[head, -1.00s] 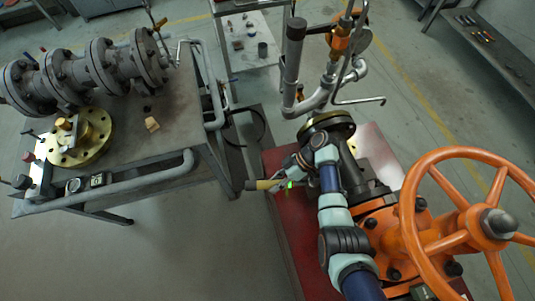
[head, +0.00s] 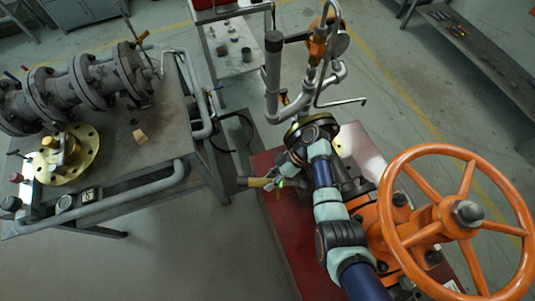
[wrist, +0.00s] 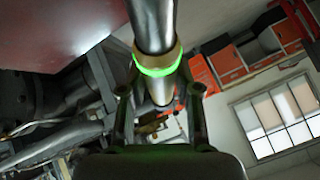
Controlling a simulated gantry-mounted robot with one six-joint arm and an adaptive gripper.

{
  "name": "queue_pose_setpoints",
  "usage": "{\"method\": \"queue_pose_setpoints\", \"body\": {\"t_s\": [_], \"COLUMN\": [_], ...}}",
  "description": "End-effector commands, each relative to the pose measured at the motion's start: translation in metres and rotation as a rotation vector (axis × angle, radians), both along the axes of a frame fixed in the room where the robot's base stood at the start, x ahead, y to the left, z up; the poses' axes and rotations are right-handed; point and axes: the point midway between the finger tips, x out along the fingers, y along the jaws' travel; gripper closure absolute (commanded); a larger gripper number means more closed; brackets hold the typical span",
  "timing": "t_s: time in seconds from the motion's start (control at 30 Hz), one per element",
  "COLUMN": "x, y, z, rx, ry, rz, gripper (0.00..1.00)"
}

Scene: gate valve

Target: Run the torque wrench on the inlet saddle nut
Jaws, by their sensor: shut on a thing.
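My gripper (head: 283,183) is shut on a tool with a tan grip and a green-lit ring, apparently the torque wrench (head: 259,182). It is low at the left side of the valve, over the edge of the red base. In the wrist view, my gripper's fingers (wrist: 158,100) stand on either side of the tool's silver shaft (wrist: 154,22), which has a brass collar and glowing green ring. The orange gate valve (head: 380,216) with its handwheel is to the right. I cannot make out the inlet saddle nut; my arm covers part of the valve body.
A grey workbench (head: 150,165) at left carries flanged pipework (head: 88,80) and a brass flange (head: 85,160). Upright pipes (head: 272,75) rise behind the valve. The red base (head: 282,215) lies under it. Open floor (head: 175,250) is at the lower left.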

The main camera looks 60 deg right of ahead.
Motion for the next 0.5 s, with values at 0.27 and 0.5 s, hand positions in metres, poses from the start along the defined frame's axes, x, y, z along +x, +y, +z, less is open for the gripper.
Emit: {"method": "queue_pose_setpoints", "body": {"t_s": [0.27, 0.5], "x": [0.000, 0.000], "y": [-0.007, -0.008], "z": [0.015, 0.030], "rx": [-0.014, -0.015], "ry": [-0.003, -0.004], "rz": [-0.005, -0.005], "gripper": [1.00, 1.00]}}
